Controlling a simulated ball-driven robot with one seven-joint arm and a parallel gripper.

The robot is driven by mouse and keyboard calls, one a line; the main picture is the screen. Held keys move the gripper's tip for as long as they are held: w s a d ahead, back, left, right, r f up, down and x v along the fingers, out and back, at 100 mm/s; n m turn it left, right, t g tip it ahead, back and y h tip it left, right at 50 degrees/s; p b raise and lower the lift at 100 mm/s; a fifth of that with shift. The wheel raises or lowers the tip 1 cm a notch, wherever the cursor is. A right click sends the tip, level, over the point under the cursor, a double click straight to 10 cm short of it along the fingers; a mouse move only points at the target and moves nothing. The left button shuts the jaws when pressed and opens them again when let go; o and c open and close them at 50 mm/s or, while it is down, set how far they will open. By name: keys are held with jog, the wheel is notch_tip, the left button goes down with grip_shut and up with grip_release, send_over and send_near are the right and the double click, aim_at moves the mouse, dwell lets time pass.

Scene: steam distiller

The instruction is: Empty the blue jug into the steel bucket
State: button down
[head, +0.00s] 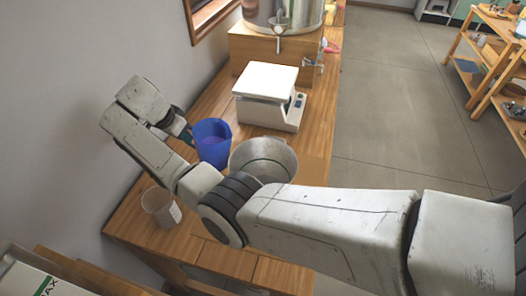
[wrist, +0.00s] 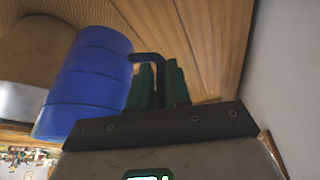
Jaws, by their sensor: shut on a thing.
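The blue jug (head: 212,150) stands about upright just left of the steel bucket (head: 280,158) in the head view. Its inside looks purplish; I cannot tell the level of any contents. My gripper (head: 187,134) is at the jug's left side. In the wrist view, the dark green fingers of my gripper (wrist: 161,88) are shut on the dark handle of the blue jug (wrist: 85,85). I cannot tell whether the jug touches the bench. The bucket's open mouth faces up, and my arm hides its front lower part.
A white scale-like device (head: 265,92) sits behind the bucket on the wooden bench (head: 318,130). A translucent cup (head: 159,208) stands at the front left. A steel boiler (head: 283,12) on a wooden box (head: 262,50) is at the back. The wall (head: 95,60) runs close along the left.

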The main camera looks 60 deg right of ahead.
jog(key=s+d+r+m+t+y+p, duration=0.1)
jog(key=s+r+t+p, duration=0.5)
jog(key=r, duration=0.6)
jog(key=shift+s+d+m+t+y, duration=0.45)
jog(key=shift+s+d+t, duration=0.2)
jog(key=shift+s+t, duration=0.6)
jog(key=shift+r+t, duration=0.1)
jog(key=shift+t, duration=0.25)
jog(key=shift+s+d+m+t+b, duration=0.15)
jog(key=shift+s+m+t+b, duration=0.15)
jog(key=shift+t+b, duration=0.35)
jog(key=shift+s+r+t+b, duration=0.1)
jog(key=shift+s+t+b, duration=0.2)
jog(key=shift+b, duration=0.45)
